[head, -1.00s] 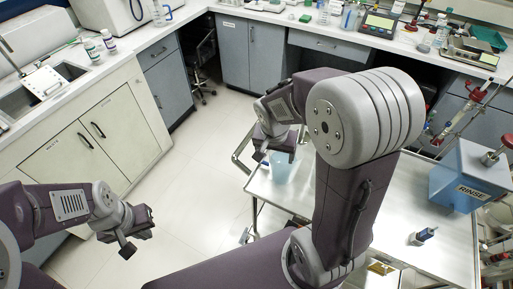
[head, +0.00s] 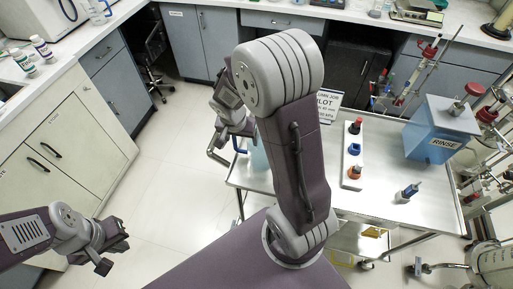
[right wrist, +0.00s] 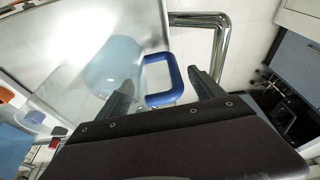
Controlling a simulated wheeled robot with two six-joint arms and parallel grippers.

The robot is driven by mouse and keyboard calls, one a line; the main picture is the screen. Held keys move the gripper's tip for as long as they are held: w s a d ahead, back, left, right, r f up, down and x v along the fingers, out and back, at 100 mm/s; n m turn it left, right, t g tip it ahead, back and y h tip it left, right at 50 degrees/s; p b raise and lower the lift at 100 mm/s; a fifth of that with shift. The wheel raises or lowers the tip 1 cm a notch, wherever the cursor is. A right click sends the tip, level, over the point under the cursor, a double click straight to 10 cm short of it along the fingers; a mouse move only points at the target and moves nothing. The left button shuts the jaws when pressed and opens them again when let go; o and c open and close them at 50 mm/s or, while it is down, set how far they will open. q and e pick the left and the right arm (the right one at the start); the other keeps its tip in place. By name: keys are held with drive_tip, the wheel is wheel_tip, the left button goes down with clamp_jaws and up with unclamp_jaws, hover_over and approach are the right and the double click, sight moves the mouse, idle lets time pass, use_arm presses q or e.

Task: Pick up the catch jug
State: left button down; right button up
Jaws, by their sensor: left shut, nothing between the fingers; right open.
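The catch jug (head: 259,156) is a pale blue, see-through jug with a blue handle. It stands at the left end of the steel cart, partly hidden behind my right arm in the head view. The right wrist view shows its body (right wrist: 113,65) at the left and its blue loop handle (right wrist: 178,95) between the fingertips. My right gripper (right wrist: 163,88) is open at the handle; I cannot tell how far the handle reaches between the fingers. In the head view, my right gripper (head: 232,135) is beside the jug. My left gripper (head: 112,248) is shut and empty, over the floor at lower left.
The cart top (head: 375,205) also bears a white rack (head: 346,174) with coloured caps, a small blue-topped vial (head: 408,192), a printed sign (head: 328,106) and a blue RINSE tank (head: 437,130). A steel rail (right wrist: 222,40) runs close to the handle. Glass columns (head: 425,75) stand behind.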

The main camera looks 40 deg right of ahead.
drive_tip(key=x, duration=0.3)
drive_tip(key=shift+w+f, duration=0.1)
drive_tip(key=shift+w, duration=0.1)
drive_tip(key=shift+s, duration=0.1)
drive_tip(key=c, duration=1)
clamp_jaws()
